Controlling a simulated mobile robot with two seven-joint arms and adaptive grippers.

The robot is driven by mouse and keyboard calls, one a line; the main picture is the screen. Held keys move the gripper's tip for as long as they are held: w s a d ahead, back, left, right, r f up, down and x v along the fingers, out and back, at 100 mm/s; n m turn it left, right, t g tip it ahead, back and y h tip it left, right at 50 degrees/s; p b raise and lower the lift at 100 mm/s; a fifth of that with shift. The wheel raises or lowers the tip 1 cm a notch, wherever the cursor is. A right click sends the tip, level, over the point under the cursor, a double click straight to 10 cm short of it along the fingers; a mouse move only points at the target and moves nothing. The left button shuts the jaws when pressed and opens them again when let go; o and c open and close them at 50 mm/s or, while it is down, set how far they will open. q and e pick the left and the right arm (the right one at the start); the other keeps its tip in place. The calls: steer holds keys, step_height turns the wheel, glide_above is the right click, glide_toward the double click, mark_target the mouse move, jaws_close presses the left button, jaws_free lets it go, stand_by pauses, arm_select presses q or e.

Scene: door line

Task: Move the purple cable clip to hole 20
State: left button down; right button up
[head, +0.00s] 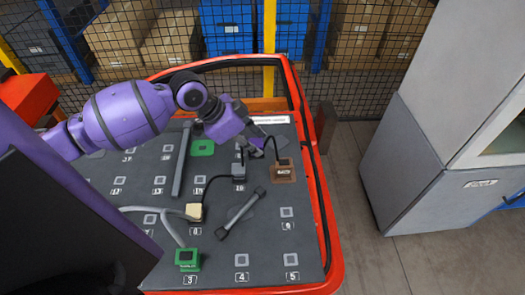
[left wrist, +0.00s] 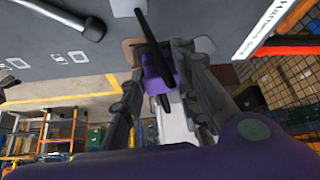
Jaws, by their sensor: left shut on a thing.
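My left gripper (head: 254,153) is over the far right part of the dark board, with its fingers pointing down. It is shut on the purple cable clip (left wrist: 158,72), which sits between the fingers in the left wrist view, with a dark cable crossing it. In the head view the clip (head: 258,142) is partly hidden by the gripper. I cannot read a label 20; the gripper covers part of that far area. My right gripper is not in view.
The dark board (head: 262,240) has a red rim (head: 325,225). On it are a grey clip (head: 238,171), a beige clip (head: 194,211), green blocks (head: 187,259) (head: 202,148), a loose dark bar (head: 240,212) and a long grey channel (head: 181,162). A grey cabinet (head: 425,165) stands at the right.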

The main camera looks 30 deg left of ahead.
arm_select(q)
steer(key=w+a+b, duration=0.2)
steer(key=w+a, duration=0.4)
steer(key=a, duration=0.3)
steer(key=f, duration=0.2)
steer(key=f+b, duration=0.1)
steer(key=f, duration=0.1)
steer(key=shift+s+a+f, duration=0.15)
steer(key=shift+s+f, duration=0.05)
steer(key=shift+f, duration=0.05)
steer(key=shift+f+b, duration=0.4)
steer(key=shift+f, duration=0.3)
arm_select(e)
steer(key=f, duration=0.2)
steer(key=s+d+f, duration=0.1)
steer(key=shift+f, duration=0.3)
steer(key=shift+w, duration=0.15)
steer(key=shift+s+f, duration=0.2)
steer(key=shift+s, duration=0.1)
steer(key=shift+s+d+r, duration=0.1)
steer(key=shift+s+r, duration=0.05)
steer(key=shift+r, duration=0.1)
